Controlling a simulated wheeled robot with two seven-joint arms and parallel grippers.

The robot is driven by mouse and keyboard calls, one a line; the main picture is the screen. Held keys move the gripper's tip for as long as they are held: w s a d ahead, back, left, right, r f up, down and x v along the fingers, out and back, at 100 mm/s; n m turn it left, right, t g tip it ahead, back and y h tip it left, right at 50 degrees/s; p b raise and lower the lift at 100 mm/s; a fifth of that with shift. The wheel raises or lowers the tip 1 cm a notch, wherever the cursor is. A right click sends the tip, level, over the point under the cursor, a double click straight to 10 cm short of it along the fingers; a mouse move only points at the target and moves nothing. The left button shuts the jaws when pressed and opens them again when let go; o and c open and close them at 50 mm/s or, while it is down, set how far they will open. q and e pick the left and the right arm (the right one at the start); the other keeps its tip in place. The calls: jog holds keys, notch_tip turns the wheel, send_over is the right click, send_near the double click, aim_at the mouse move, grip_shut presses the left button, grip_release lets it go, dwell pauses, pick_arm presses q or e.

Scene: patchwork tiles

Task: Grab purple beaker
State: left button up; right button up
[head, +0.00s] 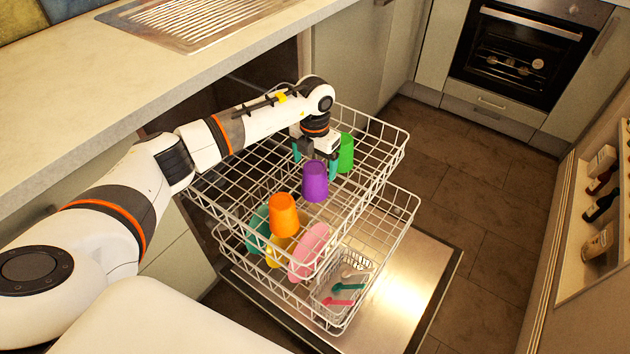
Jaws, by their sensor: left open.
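The purple beaker (315,182) stands upside down in the upper rack (372,186) of the open dishwasher. An orange beaker (284,215) stands in front of it to the left, and a green beaker (346,153) stands behind it to the right. My left gripper (316,164) points down from above at the purple beaker's far side, with teal fingertips spread apart. The beaker partly overlaps the gap between the fingers, and I cannot tell whether they touch it. My right gripper is not in view.
The lower rack (408,208) holds a pink plate (310,250), teal and yellow dishes and a cutlery basket (340,290). The dishwasher door (420,290) lies open. A worktop (110,95) runs along the left; the floor to the right is free.

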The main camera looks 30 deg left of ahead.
aim_at(315, 167)
pick_arm(q)
notch_tip(315, 167, down, 4)
jog(key=shift+f, duration=0.3)
jog(key=c, duration=1.1)
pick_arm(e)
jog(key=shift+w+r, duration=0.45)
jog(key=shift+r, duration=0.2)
